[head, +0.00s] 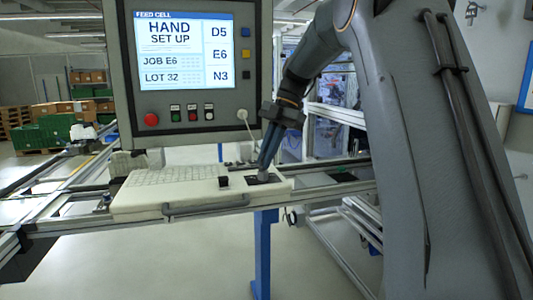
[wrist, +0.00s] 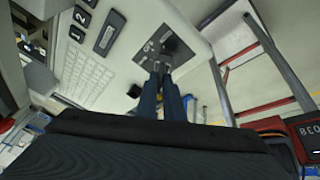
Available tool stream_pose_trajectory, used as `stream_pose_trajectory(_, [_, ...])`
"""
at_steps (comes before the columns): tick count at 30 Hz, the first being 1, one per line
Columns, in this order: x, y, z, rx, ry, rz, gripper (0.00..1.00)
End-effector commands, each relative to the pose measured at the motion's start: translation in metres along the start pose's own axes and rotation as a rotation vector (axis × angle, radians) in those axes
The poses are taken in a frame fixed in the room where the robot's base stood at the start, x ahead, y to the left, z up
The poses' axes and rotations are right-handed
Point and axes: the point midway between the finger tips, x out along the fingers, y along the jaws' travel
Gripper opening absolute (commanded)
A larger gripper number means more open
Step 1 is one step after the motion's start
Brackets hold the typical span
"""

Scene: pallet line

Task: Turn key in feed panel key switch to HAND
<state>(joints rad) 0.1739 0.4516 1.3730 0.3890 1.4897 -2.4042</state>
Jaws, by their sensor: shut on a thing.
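The key switch sits on a dark square plate (head: 277,179) at the right end of the pale keyboard panel (head: 150,203). The plate also shows in the wrist view (wrist: 179,48), with small pale marks. My gripper (head: 263,174) reaches down to the plate from above, its fingers tilted. In the wrist view my gripper (wrist: 160,72) is shut on the key at the plate's lower edge. The fingers hide most of the key, so its exact angle cannot be told. The screen (head: 184,50) above reads "HAND SET UP", with "JOB E6" and "LOT 32".
A black knob (head: 224,182) stands on the panel left of the plate. A red button (head: 151,119) and several small switches line the housing below the screen. Metal rails (head: 335,188) run beside the panel. Green crates (head: 42,133) are far left.

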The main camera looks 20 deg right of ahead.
Motion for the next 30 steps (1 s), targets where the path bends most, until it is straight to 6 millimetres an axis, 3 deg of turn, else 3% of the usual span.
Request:
stream_pose_trajectory(5, [-0.001, 0.0025, 0.0018, -0.152, 0.023, -0.06, 0.0])
stream_pose_trajectory(6, [-0.001, 0.002, 0.002, -0.162, 0.023, -0.063, 0.11])
stream_pose_trajectory(9, [-0.0001, 0.0015, 0.0019, -0.156, 0.024, -0.062, 0.28])
stream_pose_trajectory(16, [0.0001, 0.0013, 0.0013, -0.155, 0.025, -0.063, 0.31])
stream_pose_trajectory(19, [0.0001, 0.0012, 0.0012, -0.154, 0.025, -0.063, 0.48])
stream_pose_trajectory(30, [-0.0001, 0.0009, 0.0012, -0.153, 0.025, -0.063, 0.48])
